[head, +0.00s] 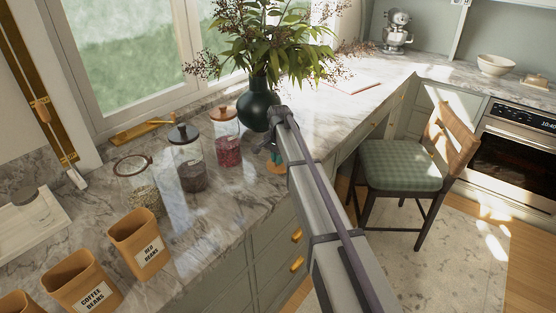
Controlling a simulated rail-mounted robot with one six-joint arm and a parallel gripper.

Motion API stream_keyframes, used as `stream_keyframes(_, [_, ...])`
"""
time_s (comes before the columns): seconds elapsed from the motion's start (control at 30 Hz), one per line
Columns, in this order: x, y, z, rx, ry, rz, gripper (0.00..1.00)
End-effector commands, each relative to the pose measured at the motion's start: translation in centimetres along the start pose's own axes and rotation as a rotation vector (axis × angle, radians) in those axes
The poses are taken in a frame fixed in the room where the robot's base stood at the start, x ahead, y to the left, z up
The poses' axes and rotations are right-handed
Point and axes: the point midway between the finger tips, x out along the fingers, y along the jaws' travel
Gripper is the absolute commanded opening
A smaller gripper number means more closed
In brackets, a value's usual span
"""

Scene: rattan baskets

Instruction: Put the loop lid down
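My gripper (272,147) is at the end of my arm, near the counter's front edge, in front of the dark vase. Just below its fingers is a small thing with a teal upper part and a tan wooden disc, which looks like the loop lid (276,167). The fingers appear shut on its teal part; my arm hides some of it. A glass jar (143,196) of pale contents stands at the left, with a brown ring at its top. A jar with a dark knobbed lid (189,170) and one with a reddish-brown knobbed lid (228,148) stand beside it.
The marble counter (225,212) is bare in front of the jars. A leafy vase (259,105) stands close behind my gripper. Tan canisters (142,245) are at the lower left. A chair (405,165) stands to the right of my arm.

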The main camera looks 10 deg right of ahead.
Motion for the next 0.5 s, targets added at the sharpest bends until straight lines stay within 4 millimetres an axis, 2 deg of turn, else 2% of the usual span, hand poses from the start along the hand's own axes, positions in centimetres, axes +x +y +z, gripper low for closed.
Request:
stream_keyframes(0.03, [-0.01,0.01,0.00,0.000,0.000,0.000,0.14])
stream_keyframes(0.27, [-0.02,0.01,0.00,0.000,0.000,0.000,0.35])
stream_keyframes(0.5, [-0.18,0.01,0.00,0.000,0.000,0.000,0.35])
